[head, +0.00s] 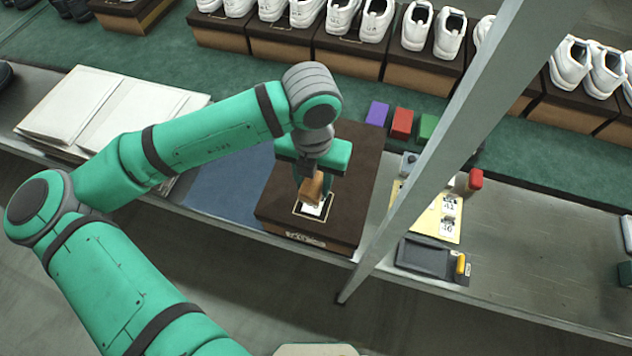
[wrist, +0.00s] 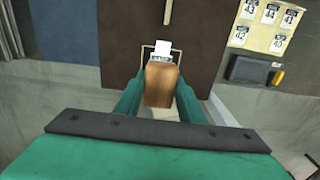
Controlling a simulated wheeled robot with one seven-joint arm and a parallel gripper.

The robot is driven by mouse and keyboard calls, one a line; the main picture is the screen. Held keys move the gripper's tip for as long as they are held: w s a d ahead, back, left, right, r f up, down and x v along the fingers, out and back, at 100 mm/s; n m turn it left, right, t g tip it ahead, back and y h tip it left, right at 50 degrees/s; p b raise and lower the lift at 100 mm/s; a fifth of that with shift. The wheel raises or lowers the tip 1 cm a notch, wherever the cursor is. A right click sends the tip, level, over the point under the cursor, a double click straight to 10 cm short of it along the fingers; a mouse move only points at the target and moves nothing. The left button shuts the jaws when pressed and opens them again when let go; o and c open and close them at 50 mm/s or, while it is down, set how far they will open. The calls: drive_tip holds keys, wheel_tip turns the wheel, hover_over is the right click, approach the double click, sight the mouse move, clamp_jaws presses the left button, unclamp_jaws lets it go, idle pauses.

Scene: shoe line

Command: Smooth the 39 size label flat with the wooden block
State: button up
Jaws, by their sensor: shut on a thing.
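My gripper (head: 313,183) is shut on the wooden block (head: 312,187), a tan block that also shows between the green fingers in the wrist view (wrist: 161,84). The block is over a white label (head: 313,209) inside a printed frame on the dark brown shoe box (head: 345,190). In the wrist view the label (wrist: 162,48) sticks out beyond the block's far end. The block hides part of the label, and its number is too small to read. I cannot tell whether the block touches the label.
A yellow label sheet (head: 452,228) with several size labels lies right of the box, near a dark tray (head: 425,257). A grey post (head: 430,150) stands close to the box's right side. White paper (head: 75,108) lies at left.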

drive_tip(key=shift+r, duration=1.5)
